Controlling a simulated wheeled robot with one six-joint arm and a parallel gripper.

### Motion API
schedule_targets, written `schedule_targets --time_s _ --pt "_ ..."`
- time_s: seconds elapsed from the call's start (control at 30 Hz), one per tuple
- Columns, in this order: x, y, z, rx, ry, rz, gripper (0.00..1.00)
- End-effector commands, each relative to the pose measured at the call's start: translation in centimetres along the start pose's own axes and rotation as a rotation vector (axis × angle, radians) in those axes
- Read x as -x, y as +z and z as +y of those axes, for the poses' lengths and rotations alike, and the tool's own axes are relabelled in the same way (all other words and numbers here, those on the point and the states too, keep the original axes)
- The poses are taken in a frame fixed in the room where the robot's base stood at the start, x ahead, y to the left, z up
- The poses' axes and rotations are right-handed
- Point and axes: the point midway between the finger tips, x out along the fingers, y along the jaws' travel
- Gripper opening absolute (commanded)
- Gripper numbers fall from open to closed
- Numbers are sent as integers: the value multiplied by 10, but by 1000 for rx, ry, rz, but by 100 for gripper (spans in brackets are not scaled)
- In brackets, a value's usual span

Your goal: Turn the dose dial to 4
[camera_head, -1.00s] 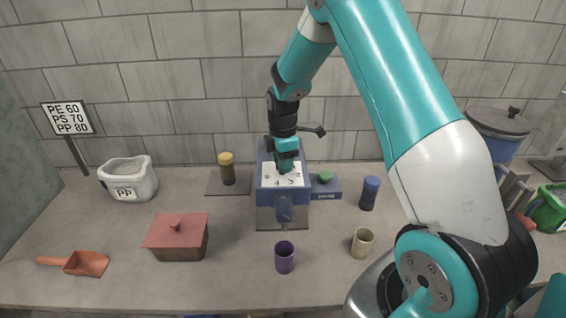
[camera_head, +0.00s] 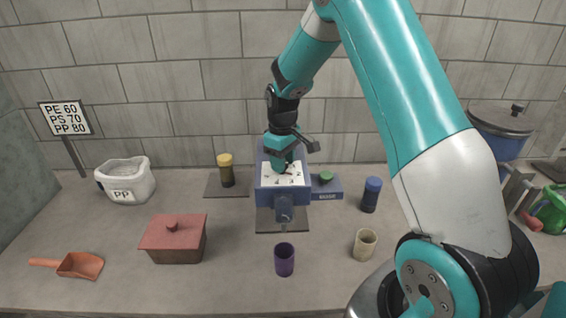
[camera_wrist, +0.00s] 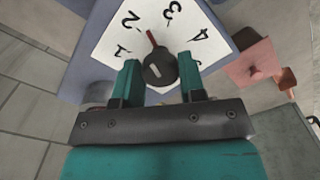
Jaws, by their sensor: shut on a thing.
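The dose dial is a dark round knob (camera_wrist: 158,72) with a red pointer (camera_wrist: 151,38), in front of a white number plate (camera_wrist: 104,42). In the wrist view, the pointer lies between the 2 and the 3; the 4 is further round, past the 3. The plate is on the blue machine (camera_head: 266,200), and it also shows in the head view (camera_head: 270,181). My gripper (camera_wrist: 160,75) is shut on the knob, with one finger on each side. In the head view, my gripper (camera_head: 281,165) covers the knob and part of the plate.
A purple cup (camera_head: 284,262) stands in front of the machine, with a beige cup (camera_head: 364,245) to its right. A green button (camera_head: 325,177) sits on a blue box beside the machine. A red lidded box (camera_head: 175,240) is at the left.

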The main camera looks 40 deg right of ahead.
Motion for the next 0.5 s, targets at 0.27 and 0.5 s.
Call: schedule_targets --time_s 0.27,0.5 --pt "0 -1 0 -263 2 2 14" --pt "1 -1 0 -490 2 3 14"
